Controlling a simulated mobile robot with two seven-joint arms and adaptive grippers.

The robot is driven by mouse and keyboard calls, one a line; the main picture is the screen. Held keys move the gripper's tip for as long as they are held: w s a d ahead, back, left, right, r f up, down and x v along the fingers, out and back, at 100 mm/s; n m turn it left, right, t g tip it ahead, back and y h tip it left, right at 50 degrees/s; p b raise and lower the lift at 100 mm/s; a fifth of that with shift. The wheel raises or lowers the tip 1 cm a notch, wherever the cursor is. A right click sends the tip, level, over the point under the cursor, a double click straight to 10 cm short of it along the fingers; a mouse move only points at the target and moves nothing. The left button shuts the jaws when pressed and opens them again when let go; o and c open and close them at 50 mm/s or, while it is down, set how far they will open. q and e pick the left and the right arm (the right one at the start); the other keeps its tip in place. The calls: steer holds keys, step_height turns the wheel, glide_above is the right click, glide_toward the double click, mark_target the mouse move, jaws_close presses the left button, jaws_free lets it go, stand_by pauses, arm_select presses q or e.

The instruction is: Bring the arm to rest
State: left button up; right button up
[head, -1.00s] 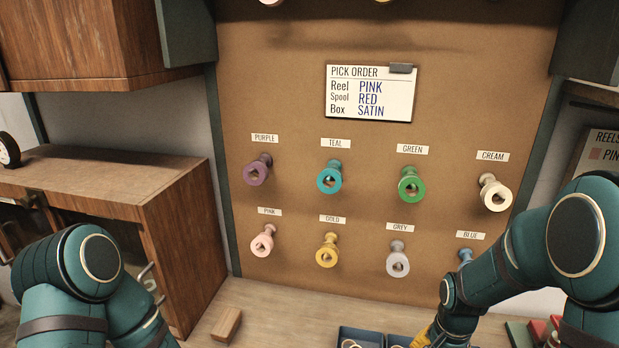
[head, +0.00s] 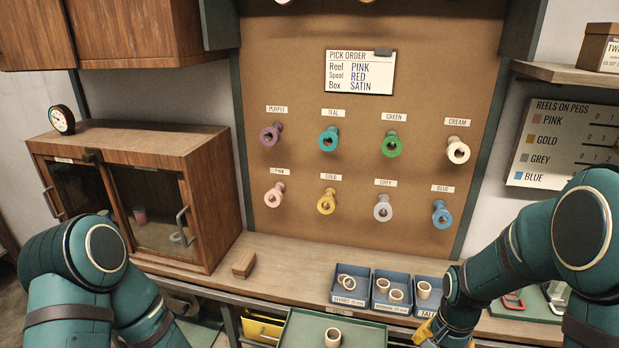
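My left arm (head: 75,275) shows as teal links at the lower left; its gripper is out of view. My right arm (head: 545,240) comes in from the right and bends down toward the bench. A bit of yellow at its end, my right gripper (head: 427,333), shows at the bottom edge in front of the blue boxes. Its fingers are mostly cut off, so I cannot tell whether it is open or holds anything. The order card (head: 360,72) on the board reads reel pink, spool red, box satin. The pink reel (head: 275,195) hangs on its peg in the lower row.
Blue boxes (head: 349,297) with rings stand on the bench (head: 290,262). A green tray (head: 300,330) with a ring (head: 333,337) lies in front. A wooden block (head: 243,264) sits left, beside a glass-fronted cabinet (head: 205,160). A sign (head: 560,150) hangs right.

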arm_select(q)
steer(key=f+b, duration=0.1)
steer(key=s+f+b, duration=0.1)
steer(key=shift+s+d+f+b, duration=0.1)
steer(key=shift+s+f+b, duration=0.05)
steer(key=shift+f+b, duration=0.2)
arm_select(e)
steer(key=s+a+f+n+t+y, duration=0.1)
steer(key=s+a+f+n+y, duration=0.1)
steer(key=a+f, duration=0.6)
steer(key=s+a+f+n+t+y, duration=0.1)
steer(key=s+a+f+n+y, duration=0.1)
steer(key=s+a+f+n, duration=0.2)
steer(key=s+a+f, duration=0.3)
steer(key=a+f, duration=0.2)
steer(key=f, duration=0.1)
steer(key=shift+s+f+n, duration=0.15)
steer(key=shift+s+n, duration=0.15)
steer(key=shift+n, duration=0.1)
